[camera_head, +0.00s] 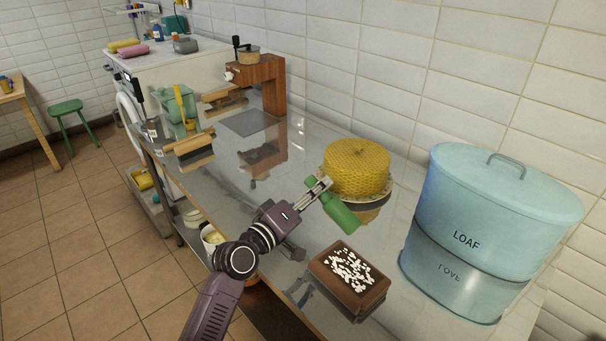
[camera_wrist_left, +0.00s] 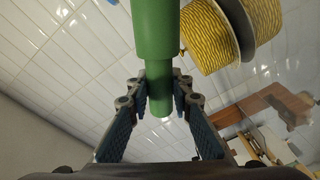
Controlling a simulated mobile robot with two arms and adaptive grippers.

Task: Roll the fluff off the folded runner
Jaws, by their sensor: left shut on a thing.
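The folded runner (camera_head: 372,297) is a brown, block-like bundle lying near the front edge of the shiny counter. White fluff (camera_head: 350,270) is scattered in bits over its top. My left gripper (camera_head: 318,188) is shut on the handle of a green roller (camera_head: 338,212). It holds the roller tilted, above the counter, behind and left of the runner and apart from it. In the left wrist view the green roller (camera_wrist_left: 154,30) rises from between the two fingers (camera_wrist_left: 158,98). My right gripper does not show.
A yellow woven round object (camera_head: 356,165) stands just behind the roller. A large pale blue LOAF bin (camera_head: 475,230) stands right of the runner. A wooden grinder-like stand (camera_head: 268,80) and wooden-handled tools (camera_head: 190,146) are farther back. The counter's front edge is close to the runner.

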